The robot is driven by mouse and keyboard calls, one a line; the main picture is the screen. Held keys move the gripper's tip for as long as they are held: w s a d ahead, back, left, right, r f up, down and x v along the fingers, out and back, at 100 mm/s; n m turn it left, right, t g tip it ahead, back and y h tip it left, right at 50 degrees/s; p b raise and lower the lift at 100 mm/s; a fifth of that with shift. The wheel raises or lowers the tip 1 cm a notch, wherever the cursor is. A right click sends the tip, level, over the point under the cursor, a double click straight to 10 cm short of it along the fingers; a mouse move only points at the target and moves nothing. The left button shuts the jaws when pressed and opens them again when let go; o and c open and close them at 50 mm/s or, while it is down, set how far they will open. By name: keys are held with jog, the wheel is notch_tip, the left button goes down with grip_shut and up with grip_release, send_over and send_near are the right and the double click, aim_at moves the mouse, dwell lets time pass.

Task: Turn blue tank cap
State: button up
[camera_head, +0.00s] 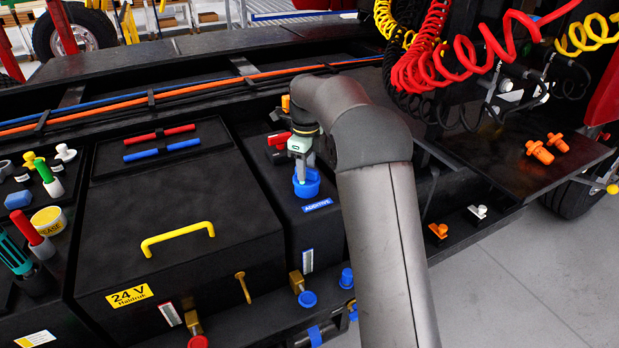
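The blue tank cap (307,184) sits on top of the black tank (322,228), next to a blue "ADDITIVE" label (318,205). My gripper (300,170) points down at the cap from above, its fingertips at the cap's upper middle. My arm comes in from the lower right and bends over above the tank. The fingers are small and partly hidden by the gripper body, so I cannot tell whether they are open or shut, or whether they touch the cap.
Left of the tank is a black box with a yellow handle (178,238) and a "24 V" label (129,295). Coiled red hoses (440,50) hang at the upper right. Blue and red fittings sit below the tank. Grey floor is clear at right.

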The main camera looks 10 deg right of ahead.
aim_at(307, 170)
notch_tip(307, 170, up, 17)
jog(key=p, duration=0.1)
jog(key=shift+r, duration=0.2)
dwell(0.4)
dwell(0.3)
jog(key=s+f+n, duration=0.5)
jog(key=s+n, duration=0.3)
jog(key=s, duration=0.5)
jog(key=s+f+n, duration=0.6)
jog(key=s+n, duration=0.3)
jog(key=s, duration=0.4)
jog(key=s+f+n, duration=0.6)
jog(key=s+n, duration=0.2)
jog(key=s, duration=0.5)
jog(key=shift+s+f+t, duration=0.15)
jog(key=shift+s+t, duration=0.15)
jog(key=shift+s, duration=0.05)
